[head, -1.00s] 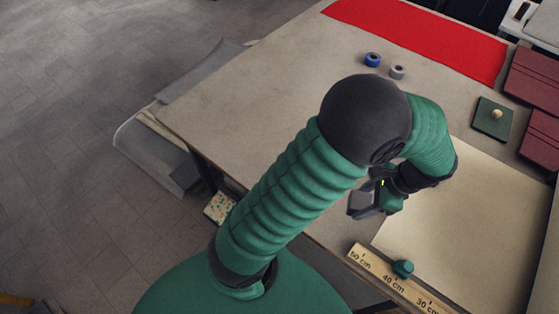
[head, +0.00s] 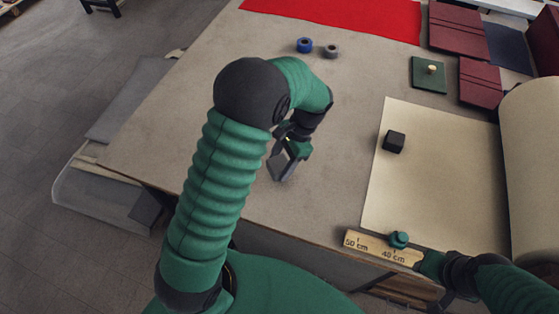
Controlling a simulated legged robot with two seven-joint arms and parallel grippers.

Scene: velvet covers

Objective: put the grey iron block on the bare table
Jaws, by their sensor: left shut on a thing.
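My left gripper (head: 292,152) is shut on the grey iron block (head: 281,168), which hangs tilted below the fingers, partly hidden by them. It is over the bare part of the table (head: 180,120), left of the cream sheet (head: 440,190). I cannot tell whether the block touches the table. My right gripper (head: 432,266) is at the bottom right, beside the right end of the wooden ruler; whether its jaws are open is unclear.
A black cube (head: 394,142) lies on the cream sheet. Bare table is free at left.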

